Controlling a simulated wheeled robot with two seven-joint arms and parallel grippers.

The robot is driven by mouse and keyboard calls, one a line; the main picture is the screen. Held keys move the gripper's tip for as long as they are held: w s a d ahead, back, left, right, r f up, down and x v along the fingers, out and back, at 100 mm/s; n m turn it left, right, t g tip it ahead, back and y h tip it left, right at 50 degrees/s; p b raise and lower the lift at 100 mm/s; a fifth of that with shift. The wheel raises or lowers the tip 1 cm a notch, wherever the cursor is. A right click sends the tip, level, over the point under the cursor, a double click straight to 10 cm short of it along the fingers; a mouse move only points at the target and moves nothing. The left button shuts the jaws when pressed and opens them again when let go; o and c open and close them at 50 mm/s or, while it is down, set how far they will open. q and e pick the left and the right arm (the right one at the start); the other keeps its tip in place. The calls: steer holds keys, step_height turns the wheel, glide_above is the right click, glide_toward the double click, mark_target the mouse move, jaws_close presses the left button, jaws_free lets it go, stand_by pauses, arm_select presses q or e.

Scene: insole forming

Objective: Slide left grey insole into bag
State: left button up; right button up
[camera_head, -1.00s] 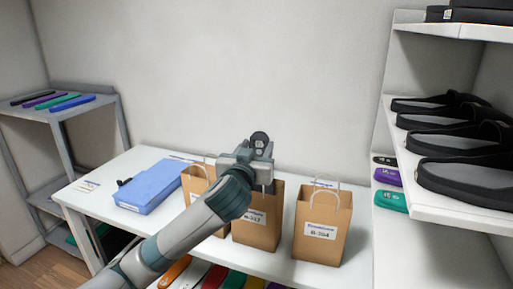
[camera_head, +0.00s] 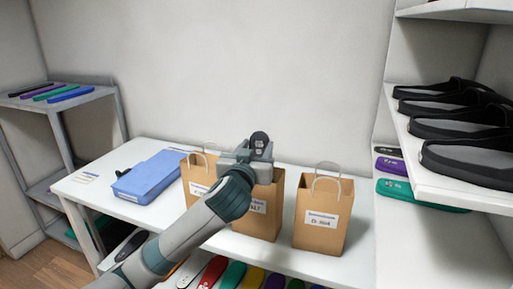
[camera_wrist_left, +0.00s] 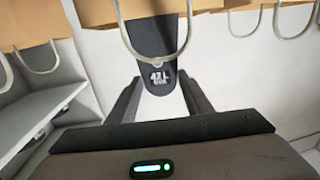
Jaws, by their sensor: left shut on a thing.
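A dark grey insole (camera_head: 259,143) is upright in my left gripper (camera_head: 253,156), its heel end showing above the jaws. In the left wrist view my left gripper (camera_wrist_left: 162,100) is shut on the insole (camera_wrist_left: 157,45), which is marked 42 L. The gripper is over the top of the middle brown paper bag (camera_head: 262,222), which also shows in the left wrist view (camera_wrist_left: 150,7). The insole's far end reaches between the bag's handles to the opening. How deep it sits is hidden. My right gripper is not in view.
Another paper bag (camera_head: 322,222) stands right, and one (camera_head: 195,180) stands left, partly behind my arm. A blue case (camera_head: 155,178) lies on the white table (camera_head: 100,200). Coloured insoles lie on the lower shelf. Sandals (camera_head: 462,125) fill the right shelf.

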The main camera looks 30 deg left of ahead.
arm_select(q)
steer(key=o, duration=1.1)
